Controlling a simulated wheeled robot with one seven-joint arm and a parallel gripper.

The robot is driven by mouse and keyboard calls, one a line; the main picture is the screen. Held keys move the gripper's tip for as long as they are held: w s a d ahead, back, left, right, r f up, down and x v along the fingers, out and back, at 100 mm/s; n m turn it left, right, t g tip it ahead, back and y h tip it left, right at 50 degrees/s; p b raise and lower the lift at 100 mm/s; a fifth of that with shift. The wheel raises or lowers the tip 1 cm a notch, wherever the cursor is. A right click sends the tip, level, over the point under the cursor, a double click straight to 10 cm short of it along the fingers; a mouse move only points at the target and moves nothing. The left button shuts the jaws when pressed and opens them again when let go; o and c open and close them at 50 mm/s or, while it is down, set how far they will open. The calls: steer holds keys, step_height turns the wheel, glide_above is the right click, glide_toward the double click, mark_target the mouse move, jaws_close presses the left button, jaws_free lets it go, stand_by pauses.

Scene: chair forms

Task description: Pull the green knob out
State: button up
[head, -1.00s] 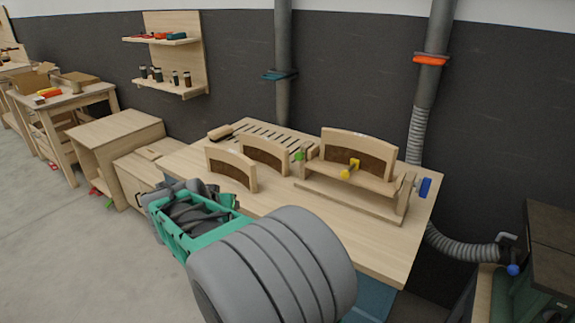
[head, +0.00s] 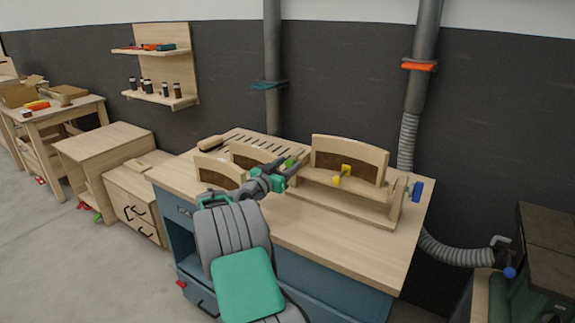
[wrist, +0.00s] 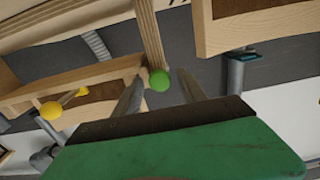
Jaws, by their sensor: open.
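The green knob (wrist: 159,80) is a small ball on the end of the wooden chair-form jig. In the wrist view it sits just beyond and between the two fingertips of my gripper (wrist: 158,88), nearer the left finger. My gripper is open and empty. In the head view the green knob (head: 290,162) shows just past the tip of my gripper (head: 284,170), at the left end of the jig (head: 340,195). Whether a finger touches the knob cannot be told.
A yellow knob (head: 342,174) and a blue knob (head: 417,191) are on the same jig. Curved forms (head: 218,170) stand left of my arm. The front right of the workbench top (head: 340,245) is clear. A grey duct (head: 272,80) rises behind.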

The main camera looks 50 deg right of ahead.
steer(key=shift+c, duration=0.6)
jaws_close()
stand_by(0.8)
